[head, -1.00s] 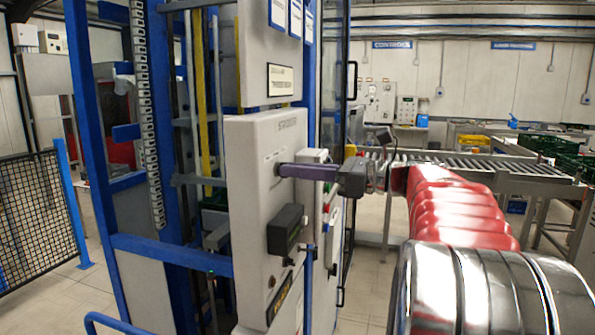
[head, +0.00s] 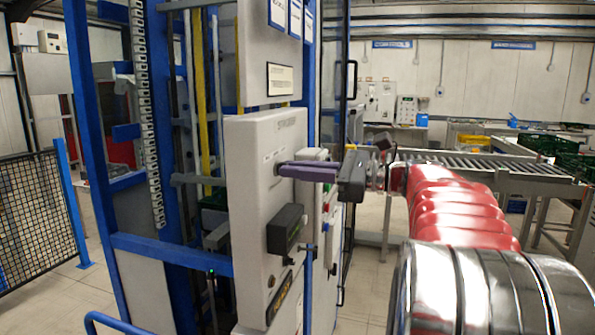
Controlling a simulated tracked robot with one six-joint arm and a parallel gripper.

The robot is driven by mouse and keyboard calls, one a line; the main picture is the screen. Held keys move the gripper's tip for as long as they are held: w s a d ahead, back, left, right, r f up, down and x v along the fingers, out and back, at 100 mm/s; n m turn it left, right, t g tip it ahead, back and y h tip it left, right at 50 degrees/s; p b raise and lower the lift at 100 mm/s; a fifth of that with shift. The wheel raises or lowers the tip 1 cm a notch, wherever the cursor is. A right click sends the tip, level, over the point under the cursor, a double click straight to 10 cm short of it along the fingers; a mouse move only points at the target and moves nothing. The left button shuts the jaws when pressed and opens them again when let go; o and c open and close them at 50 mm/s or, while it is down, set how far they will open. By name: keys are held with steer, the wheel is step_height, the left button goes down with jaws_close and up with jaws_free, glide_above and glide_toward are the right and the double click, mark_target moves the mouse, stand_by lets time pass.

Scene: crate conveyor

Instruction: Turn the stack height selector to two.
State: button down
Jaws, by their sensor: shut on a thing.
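The stack height selector (head: 278,168) is on the upper front of the pale grey control box (head: 254,190). It is almost wholly hidden by my gripper's fingertips, and its setting cannot be read. My gripper (head: 285,170) comes in from the right, with long purple-grey fingers reaching the box face. It is shut on the selector. Small marks (head: 270,156) on the box beside the selector are too small to read.
A dark box-shaped unit (head: 286,228) sticks out of the panel below my fingers. Blue frame posts (head: 85,130) and a black mesh fence (head: 38,215) stand at left. A roller conveyor (head: 480,167) runs behind my arm. Open floor shows between the cabinet and conveyor.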

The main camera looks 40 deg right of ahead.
steer(key=n, duration=0.5)
steer(key=shift+n, duration=0.4)
steer(key=shift+a, duration=0.1)
steer(key=c, duration=1.9)
jaws_free()
steer(key=shift+o, duration=0.2)
steer(key=shift+s, duration=0.15)
steer(key=v, duration=1.3)
steer(key=shift+s+d, duration=0.2)
steer(key=shift+d, duration=0.05)
steer(key=shift+f, duration=0.1)
